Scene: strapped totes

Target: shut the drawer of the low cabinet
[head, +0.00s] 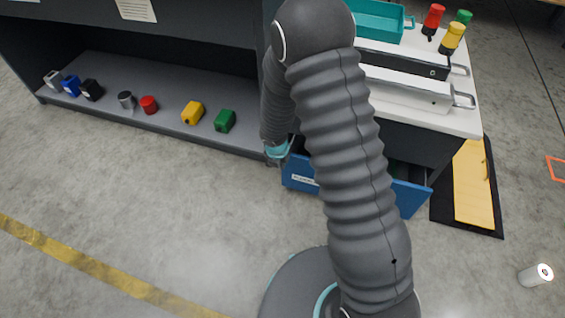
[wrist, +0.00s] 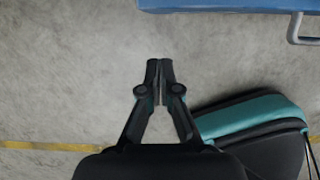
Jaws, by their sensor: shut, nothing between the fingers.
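The low cabinet (head: 427,146) has a dark body and a white top and stands right of centre in the head view. Its blue drawer (head: 410,198) is pulled out, with a dark gap behind its front. My arm hides the middle of the drawer front. In the wrist view the blue drawer edge (wrist: 215,5) crosses the top right, with a grey bar handle (wrist: 297,30) on it. My gripper (wrist: 160,66) is shut and empty, its fingertips over bare floor and apart from the drawer.
A teal tray (head: 378,20), metal-handled boxes and red, yellow and green bottles stand on the cabinet top. A grey shelf (head: 170,80) with several small containers is at left. A yellow-and-black panel (head: 470,185) and white cylinder (head: 536,275) lie right. Floor in front is clear.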

